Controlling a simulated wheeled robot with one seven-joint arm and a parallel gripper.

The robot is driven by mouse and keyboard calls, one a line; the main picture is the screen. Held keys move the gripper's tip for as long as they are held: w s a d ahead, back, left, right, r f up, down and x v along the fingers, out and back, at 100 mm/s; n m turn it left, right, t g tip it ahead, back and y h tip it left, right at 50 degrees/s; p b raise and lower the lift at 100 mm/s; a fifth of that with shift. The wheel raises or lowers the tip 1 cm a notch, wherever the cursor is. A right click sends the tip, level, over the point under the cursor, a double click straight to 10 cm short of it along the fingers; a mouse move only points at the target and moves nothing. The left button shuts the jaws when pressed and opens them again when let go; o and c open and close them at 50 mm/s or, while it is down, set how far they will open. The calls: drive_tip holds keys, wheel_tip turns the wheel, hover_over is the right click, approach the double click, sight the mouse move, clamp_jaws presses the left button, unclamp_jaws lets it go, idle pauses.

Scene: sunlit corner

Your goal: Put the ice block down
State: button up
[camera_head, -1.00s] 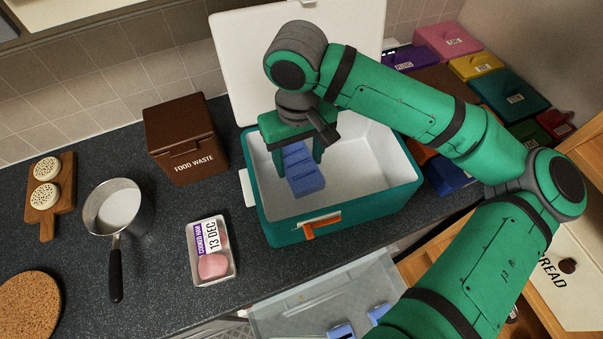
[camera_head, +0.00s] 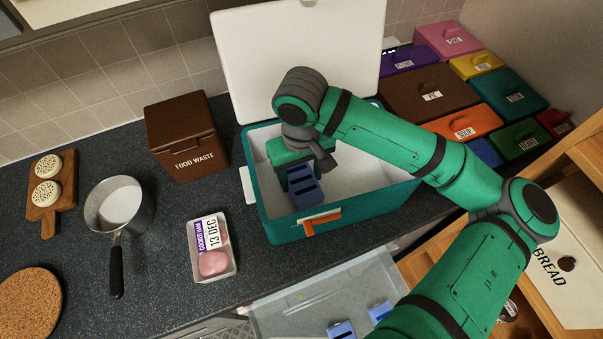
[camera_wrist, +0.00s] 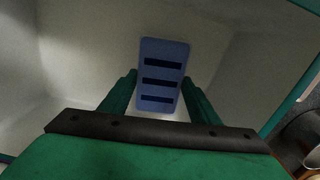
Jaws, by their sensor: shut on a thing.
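The ice block (camera_head: 305,191) is blue with dark slots across its face. It is inside the open teal cool box (camera_head: 345,217), which has a white lining and a raised white lid. My gripper (camera_head: 301,172) reaches down into the box and is shut on the block. In the wrist view the ice block (camera_wrist: 161,78) sits between the two green fingers (camera_wrist: 160,92), with white lining around it. I cannot tell whether the block touches the box floor.
A food waste bin (camera_head: 187,140), a meat tray (camera_head: 213,250) and a saucepan (camera_head: 118,208) stand left of the box. Several coloured lidded boxes (camera_head: 430,95) fill the right. A clear drawer (camera_head: 290,318) with other blue blocks (camera_head: 341,330) is in front.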

sight(301, 181)
drive_tip(key=shift+a+f, duration=0.1)
drive_tip(key=shift+f, duration=0.15)
drive_tip(key=o, duration=1.3)
drive_tip(key=shift+s, duration=0.1)
drive_tip(key=shift+d, duration=0.3)
drive_tip(key=shift+r, duration=0.15)
drive_tip(key=shift+a+r, duration=0.15)
drive_tip(key=shift+r, duration=6.1)
